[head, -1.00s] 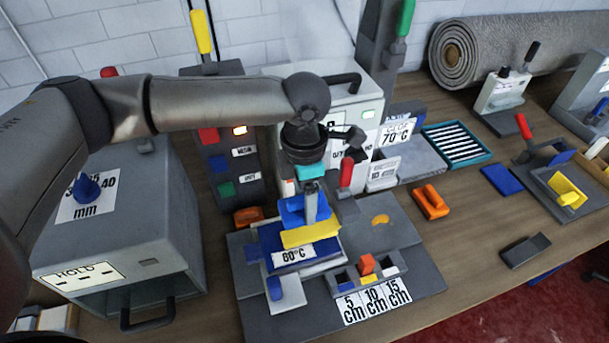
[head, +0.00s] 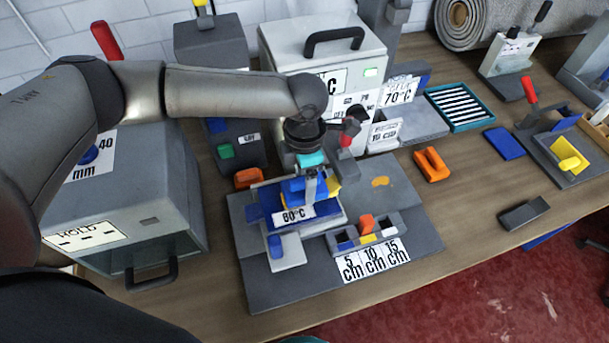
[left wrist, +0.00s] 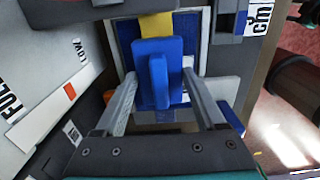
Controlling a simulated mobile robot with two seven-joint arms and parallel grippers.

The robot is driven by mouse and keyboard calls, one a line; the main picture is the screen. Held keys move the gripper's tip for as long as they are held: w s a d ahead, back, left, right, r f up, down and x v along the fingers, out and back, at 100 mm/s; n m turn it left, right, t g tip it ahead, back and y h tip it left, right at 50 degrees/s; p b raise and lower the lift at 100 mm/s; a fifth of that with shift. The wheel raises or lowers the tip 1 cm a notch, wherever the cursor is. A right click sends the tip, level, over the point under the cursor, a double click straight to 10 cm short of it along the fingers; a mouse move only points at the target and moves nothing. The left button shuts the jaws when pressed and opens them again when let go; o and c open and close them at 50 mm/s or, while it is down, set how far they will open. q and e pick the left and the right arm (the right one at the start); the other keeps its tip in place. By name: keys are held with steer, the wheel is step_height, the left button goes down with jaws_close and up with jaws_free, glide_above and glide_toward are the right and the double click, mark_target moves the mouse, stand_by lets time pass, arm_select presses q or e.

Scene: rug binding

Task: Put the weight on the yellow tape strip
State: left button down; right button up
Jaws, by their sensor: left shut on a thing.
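The weight is a blue block with a raised ridge; in the left wrist view (left wrist: 158,75) it sits between my left gripper's fingers. My left gripper (head: 312,182) is shut on it above the blue plate with the 80°C label (head: 297,215). The weight also shows in the head view (head: 292,190), partly behind the gripper. The yellow tape strip (head: 334,187) shows just right of the gripper; in the left wrist view (left wrist: 157,25) it extends beyond the weight's far end. The weight overlaps the strip in that view, but I cannot tell whether they touch. My right gripper is not in view.
A small divided tray (head: 368,238) with 5, 10 and 15 cm labels stands right of the plate on the grey board (head: 290,288). A grey box with a handle (head: 320,50) stands behind. An orange piece (head: 432,164) lies on the table to the right.

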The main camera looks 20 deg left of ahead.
arm_select(q)
steer(key=shift+w, duration=0.1)
jaws_free()
steer(key=shift+f, duration=0.1)
step_height(320, 180, up, 12)
steer(key=shift+p, duration=0.35)
